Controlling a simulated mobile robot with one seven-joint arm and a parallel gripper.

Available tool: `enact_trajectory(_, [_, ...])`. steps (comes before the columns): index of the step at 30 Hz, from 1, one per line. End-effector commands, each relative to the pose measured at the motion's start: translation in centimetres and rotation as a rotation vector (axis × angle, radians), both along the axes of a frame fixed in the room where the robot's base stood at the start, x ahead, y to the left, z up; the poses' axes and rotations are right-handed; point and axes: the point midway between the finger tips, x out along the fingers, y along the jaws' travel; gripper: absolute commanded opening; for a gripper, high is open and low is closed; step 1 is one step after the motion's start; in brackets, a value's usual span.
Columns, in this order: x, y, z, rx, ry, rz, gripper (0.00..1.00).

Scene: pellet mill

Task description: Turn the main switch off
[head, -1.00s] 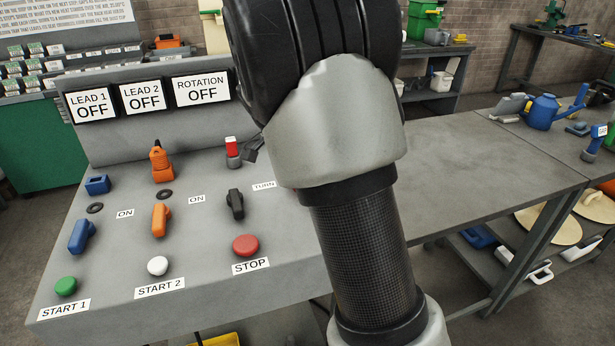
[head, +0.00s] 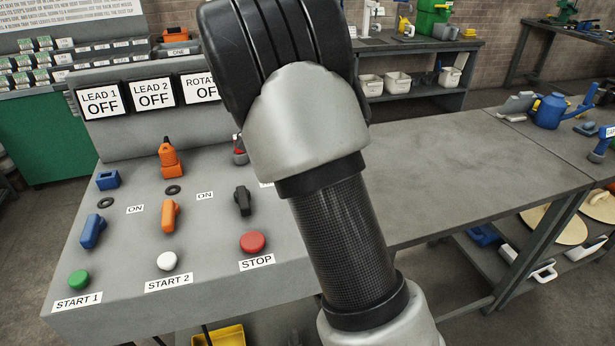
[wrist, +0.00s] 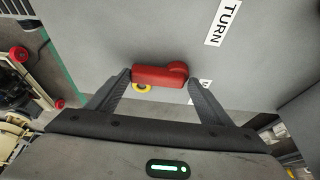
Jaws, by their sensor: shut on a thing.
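A red handle (wrist: 160,76), which looks like the main switch, stands on a grey panel (wrist: 110,35) in the wrist view. It lies across the picture, with part of a yellow ring showing below its left end. A white label reading TURN (wrist: 223,21) is above and right of it. Another label behind the right finger is mostly covered. My gripper (wrist: 159,77) has one finger at each end of the handle and is shut on it. In the head view my arm hides the gripper and the handle.
A sloped grey console (head: 130,235) at left carries coloured knobs, START buttons and a red STOP button (head: 252,243). Signs read LEAD 1 OFF (head: 99,102) and LEAD 2 OFF (head: 152,95). A grey table (head: 440,170) to the right is largely bare, with a blue can (head: 549,110) beyond.

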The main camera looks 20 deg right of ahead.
Motion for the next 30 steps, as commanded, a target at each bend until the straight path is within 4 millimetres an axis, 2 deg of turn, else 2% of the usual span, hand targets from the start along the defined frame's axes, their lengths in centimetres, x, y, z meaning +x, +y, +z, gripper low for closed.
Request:
enact_trajectory(1, [-0.7, -0.2, -0.3, 0.000, 0.019, -0.015, 0.34])
enact_trajectory(4, [-0.7, -0.1, -0.3, 0.001, 0.019, -0.015, 0.34])
enact_trajectory(5, [-0.7, -0.1, -0.3, 0.001, 0.019, -0.015, 0.79])
enact_trajectory(6, [-0.7, -0.1, -0.3, 0.000, 0.019, -0.014, 0.86])
enact_trajectory(16, [-0.4, 0.0, -0.1, 0.000, 0.011, -0.007, 0.87])
enact_trajectory(20, [-0.3, 0.4, 0.8, 0.001, 0.009, -0.005, 0.87])
enact_trajectory(23, [-0.2, 0.9, 2.3, 0.001, 0.006, -0.004, 0.87])
enact_trajectory(30, [-0.1, 3.2, 7.8, 0.001, 0.006, -0.004, 0.87])
